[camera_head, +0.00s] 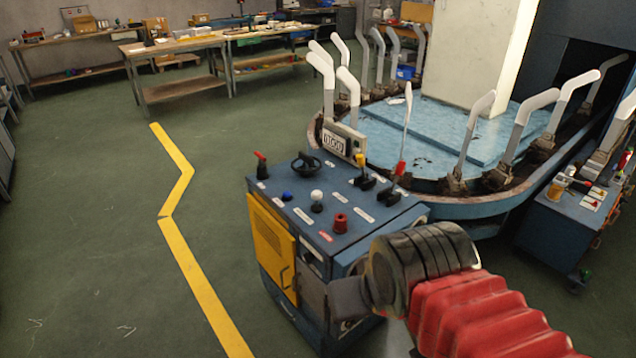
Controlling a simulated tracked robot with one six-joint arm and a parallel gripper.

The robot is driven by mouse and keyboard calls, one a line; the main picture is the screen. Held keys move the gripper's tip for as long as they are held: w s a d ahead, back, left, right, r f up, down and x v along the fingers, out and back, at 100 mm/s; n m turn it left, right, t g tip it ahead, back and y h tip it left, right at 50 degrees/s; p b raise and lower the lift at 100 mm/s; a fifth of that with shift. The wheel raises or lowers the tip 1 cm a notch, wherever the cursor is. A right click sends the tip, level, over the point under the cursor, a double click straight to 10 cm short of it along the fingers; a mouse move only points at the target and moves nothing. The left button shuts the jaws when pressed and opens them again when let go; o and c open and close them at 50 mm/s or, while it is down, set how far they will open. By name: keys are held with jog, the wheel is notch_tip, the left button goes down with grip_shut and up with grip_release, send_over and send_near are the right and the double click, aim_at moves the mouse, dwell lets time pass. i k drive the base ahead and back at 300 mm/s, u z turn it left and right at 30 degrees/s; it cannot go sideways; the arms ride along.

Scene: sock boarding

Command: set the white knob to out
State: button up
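The white knob (316,195) is a small round white ball on a dark base, on the sloped blue top of the control cabinet (345,250). A white label (303,216) lies beside it, too small to read, so I cannot tell its setting. My gripper (349,297) is at the end of my arm with the red sleeve, in front of the cabinet, below and right of the knob in the picture. It is apart from the knob. Its fingers are not clear, so I cannot tell whether it is open.
Behind stands an oval machine with upright white forms (470,140). Floor at left is clear.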

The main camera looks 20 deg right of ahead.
aim_at(317, 195)
jog(key=u, duration=0.05)
jog(key=i, duration=1.1)
